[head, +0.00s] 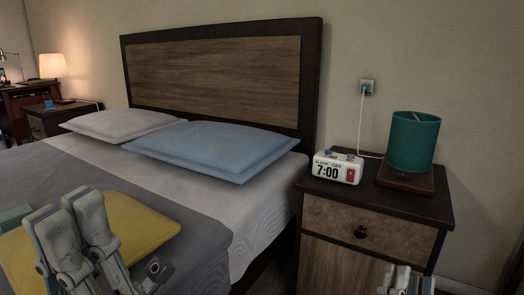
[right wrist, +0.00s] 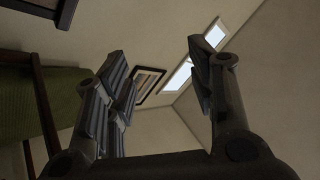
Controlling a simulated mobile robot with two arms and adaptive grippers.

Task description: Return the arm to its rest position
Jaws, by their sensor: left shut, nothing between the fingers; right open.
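My left gripper (head: 68,212) shows at the lower left of the head view, in front of the yellow cushion on the bed. Its grey fingers point up and are shut with nothing held. My right gripper (head: 404,278) shows only partly at the bottom right edge of the head view, in front of the nightstand. In the right wrist view, the right gripper (right wrist: 156,62) is open, its fingers wide apart with nothing between them.
A bed (head: 200,191) with a blue pillow (head: 215,148) and yellow cushion (head: 150,232) fills the left. At right, a nightstand (head: 335,224) holds an alarm clock (head: 337,168) reading 7:00 and a teal lamp (head: 414,143). A white cord runs from the wall outlet (head: 367,86).

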